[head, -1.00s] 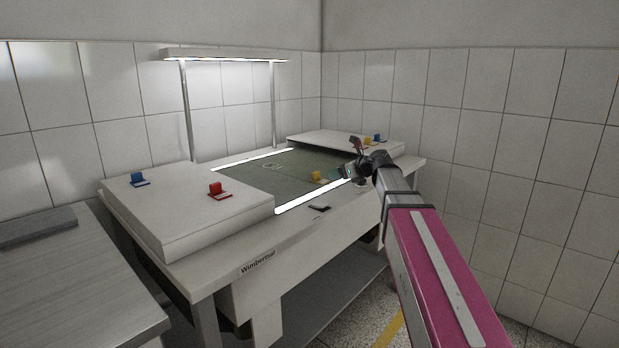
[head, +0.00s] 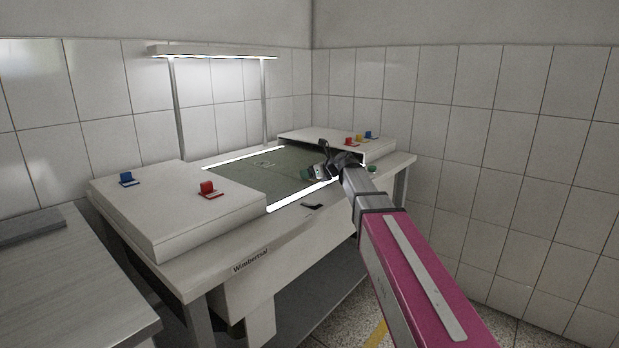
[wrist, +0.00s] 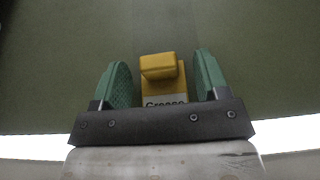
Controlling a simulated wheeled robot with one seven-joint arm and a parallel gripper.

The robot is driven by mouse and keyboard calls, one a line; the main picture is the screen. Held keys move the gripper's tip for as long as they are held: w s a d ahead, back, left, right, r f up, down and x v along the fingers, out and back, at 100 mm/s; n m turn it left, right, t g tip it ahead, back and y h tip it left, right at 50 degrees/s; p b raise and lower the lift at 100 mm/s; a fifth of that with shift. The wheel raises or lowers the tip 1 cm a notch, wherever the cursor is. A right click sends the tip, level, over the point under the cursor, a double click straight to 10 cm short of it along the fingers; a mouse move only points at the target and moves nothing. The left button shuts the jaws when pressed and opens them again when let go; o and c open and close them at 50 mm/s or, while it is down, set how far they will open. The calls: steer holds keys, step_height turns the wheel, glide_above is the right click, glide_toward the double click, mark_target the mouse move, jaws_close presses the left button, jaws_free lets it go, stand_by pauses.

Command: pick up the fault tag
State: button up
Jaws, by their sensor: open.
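The label's text seems to read "Grease" and is partly cut off by the gripper body. My gripper (wrist: 160,82) has its two green fingers apart, one on each side of the block, with gaps showing. In the head view my gripper (head: 312,173) is over the right part of the green surface (head: 250,182) and hides the yellow block. I see no tag with a readable "fault" label.
A blue tag (head: 126,179) and a red tag (head: 208,190) stand on the left raised box (head: 170,225). A lamp bar (head: 215,50) spans the back. A small dark item (head: 312,206) lies at the front edge.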

steer(key=shift+w+a, duration=0.1)
steer(key=shift+c, duration=0.3)
steer(key=c, duration=0.7)
